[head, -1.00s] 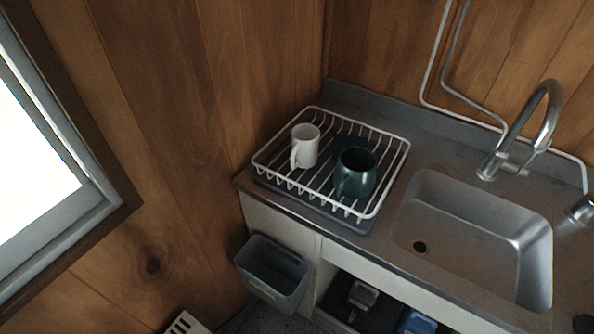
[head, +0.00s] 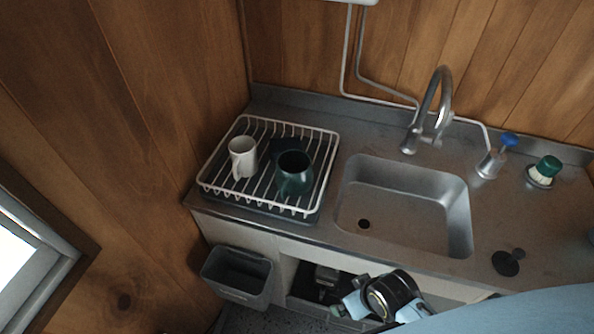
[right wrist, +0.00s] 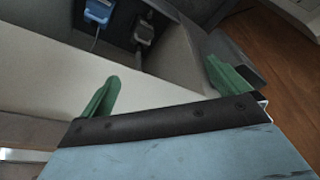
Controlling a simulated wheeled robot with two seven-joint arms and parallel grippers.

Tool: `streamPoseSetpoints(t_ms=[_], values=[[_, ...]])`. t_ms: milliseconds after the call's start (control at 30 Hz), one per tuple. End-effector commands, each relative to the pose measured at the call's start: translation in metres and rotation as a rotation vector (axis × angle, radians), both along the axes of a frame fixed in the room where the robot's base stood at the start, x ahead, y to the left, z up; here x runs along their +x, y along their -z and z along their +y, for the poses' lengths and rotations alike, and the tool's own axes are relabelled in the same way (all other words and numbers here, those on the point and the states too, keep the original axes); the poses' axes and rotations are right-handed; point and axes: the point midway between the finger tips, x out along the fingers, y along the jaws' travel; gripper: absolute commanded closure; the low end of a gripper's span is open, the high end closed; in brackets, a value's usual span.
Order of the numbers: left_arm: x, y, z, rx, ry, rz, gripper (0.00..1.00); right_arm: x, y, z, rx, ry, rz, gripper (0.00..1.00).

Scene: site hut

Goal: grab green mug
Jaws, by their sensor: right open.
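The green mug (head: 292,175) is dark green and stands in the white wire dish rack (head: 318,190) on the counter left of the sink. A white mug (head: 243,158) stands to its left in the same rack. My right gripper (head: 342,308) is low in front of the counter, below and right of the green mug and well apart from it. In the right wrist view its two green fingers (right wrist: 165,85) are spread with nothing between them. No mug shows in the right wrist view. My left gripper is not in view.
The sink (head: 405,200) with its tall faucet (head: 436,110) is right of the rack. A grey bin (head: 238,276) hangs at the cabinet's left. A blue-topped bottle (head: 497,155), a green-topped brush (head: 545,172) and a black plug (head: 507,262) are on the right counter.

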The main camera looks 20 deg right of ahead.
Motion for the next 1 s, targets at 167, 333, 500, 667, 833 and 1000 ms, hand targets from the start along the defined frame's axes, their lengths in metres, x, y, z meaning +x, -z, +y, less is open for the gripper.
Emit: streamPoseSetpoints(t_ms=[167,333,500,667,833,1000], values=[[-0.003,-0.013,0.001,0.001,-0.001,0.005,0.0,0.012,-0.066,0.003,0.013,-0.018,-0.053,0.0],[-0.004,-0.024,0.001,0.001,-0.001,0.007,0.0,0.047,-0.129,0.013,0.061,-0.108,-0.209,0.0],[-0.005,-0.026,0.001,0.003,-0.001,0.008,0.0,0.093,-0.154,0.026,0.144,-0.217,-0.393,0.0],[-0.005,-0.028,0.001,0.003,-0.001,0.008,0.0,0.133,-0.173,0.027,0.216,-0.286,-0.549,0.0],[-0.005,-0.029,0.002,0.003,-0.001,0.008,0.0,0.173,-0.195,0.014,0.286,-0.321,-0.704,0.0],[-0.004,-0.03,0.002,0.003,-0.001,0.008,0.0,0.195,-0.211,0.0,0.323,-0.322,-0.797,0.0]])
